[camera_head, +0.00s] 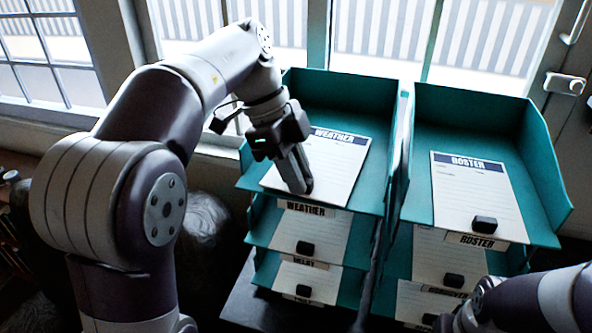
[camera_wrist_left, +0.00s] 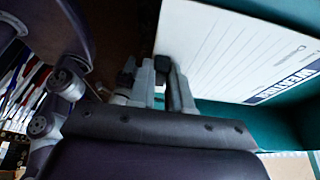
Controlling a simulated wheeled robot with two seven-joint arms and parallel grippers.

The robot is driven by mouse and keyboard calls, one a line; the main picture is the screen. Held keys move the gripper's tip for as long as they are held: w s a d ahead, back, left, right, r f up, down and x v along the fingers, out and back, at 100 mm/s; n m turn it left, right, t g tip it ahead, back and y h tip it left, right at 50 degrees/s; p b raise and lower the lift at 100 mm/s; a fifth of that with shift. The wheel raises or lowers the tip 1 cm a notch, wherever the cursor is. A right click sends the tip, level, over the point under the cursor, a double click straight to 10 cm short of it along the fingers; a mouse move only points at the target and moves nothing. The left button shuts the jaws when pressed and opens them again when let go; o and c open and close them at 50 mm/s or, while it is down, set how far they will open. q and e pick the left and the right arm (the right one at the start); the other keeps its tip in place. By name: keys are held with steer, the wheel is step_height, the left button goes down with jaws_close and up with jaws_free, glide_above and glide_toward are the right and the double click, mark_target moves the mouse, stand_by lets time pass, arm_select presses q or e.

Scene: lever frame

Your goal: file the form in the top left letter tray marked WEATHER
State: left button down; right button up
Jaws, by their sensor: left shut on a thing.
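The form (camera_head: 339,160) is a white sheet with a dark blue WEATHER header. It is in or just over the top left letter tray (camera_head: 350,92), a teal tray with a WEATHER label (camera_head: 306,209) on its front. The sheet lies slightly turned, its near edge by the tray's front lip; I cannot tell whether it rests fully on the tray floor. My left gripper (camera_head: 304,188) is shut on the form's near edge. The left wrist view shows its fingers (camera_wrist_left: 165,72) at the edge of the lined sheet (camera_wrist_left: 225,50). My right gripper (camera_head: 450,321) is partly visible at the bottom right, its jaws unclear.
Lower left trays (camera_head: 262,236) hold papers with black blocks on them. A second teal stack stands to the right, its top tray (camera_head: 545,190) holding a ROSTER sheet (camera_head: 470,185) under a black block (camera_head: 484,224). Windows are behind.

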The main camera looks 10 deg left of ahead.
arm_select(q)
steer(key=shift+f, duration=0.6)
stand_by(0.3)
steer(key=c, duration=1)
jaws_free()
steer(key=shift+r, duration=0.1)
